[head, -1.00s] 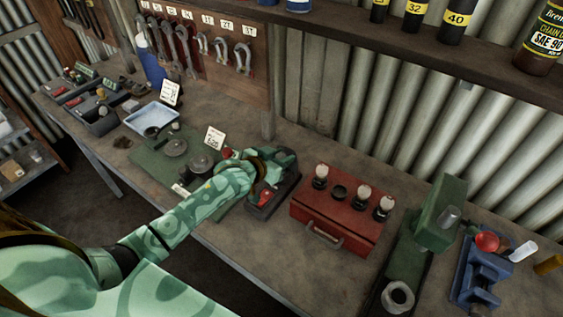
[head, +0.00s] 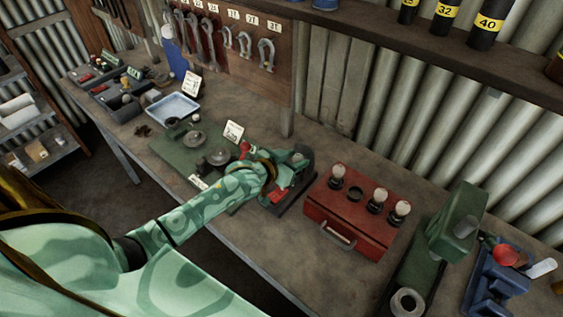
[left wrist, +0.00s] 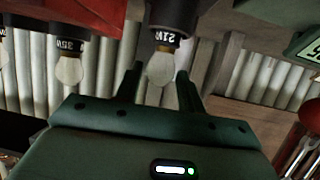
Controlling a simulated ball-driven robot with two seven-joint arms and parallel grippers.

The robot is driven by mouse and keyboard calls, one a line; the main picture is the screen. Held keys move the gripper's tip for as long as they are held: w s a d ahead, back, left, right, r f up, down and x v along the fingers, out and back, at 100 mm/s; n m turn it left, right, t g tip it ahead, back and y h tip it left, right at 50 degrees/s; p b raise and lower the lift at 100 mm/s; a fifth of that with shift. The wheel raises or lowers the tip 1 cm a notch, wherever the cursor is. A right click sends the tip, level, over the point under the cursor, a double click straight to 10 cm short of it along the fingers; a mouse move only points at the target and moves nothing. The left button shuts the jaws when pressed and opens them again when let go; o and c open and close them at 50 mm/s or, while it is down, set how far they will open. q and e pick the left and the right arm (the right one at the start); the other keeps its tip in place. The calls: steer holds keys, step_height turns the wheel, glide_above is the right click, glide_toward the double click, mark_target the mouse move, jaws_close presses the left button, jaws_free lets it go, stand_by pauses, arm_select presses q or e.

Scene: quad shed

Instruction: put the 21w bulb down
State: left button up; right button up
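The 21W bulb (left wrist: 160,70) is a pale round bulb on a dark base marked 21W, seen upside down in the left wrist view. It sits between the two fingers of my left gripper (left wrist: 160,82). Background shows on both sides of the bulb, so the fingers look apart and clear of it. In the head view my left gripper (head: 290,172) is over a dark stand (head: 270,205) left of the red box. The bulb is hard to make out there. My right gripper is not in view.
The red box (head: 352,240) carries several bulb places, one without a bulb. A bulb marked 35W (left wrist: 68,68) shows beside it in the wrist view. A green mat (head: 178,152) with dark discs lies left, and a green machine (head: 455,225) stands right.

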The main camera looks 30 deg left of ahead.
arm_select(q)
steer(key=p+v, duration=0.1)
steer(key=v, duration=0.9)
steer(key=shift+p, duration=0.3)
steer(key=shift+f, duration=0.1)
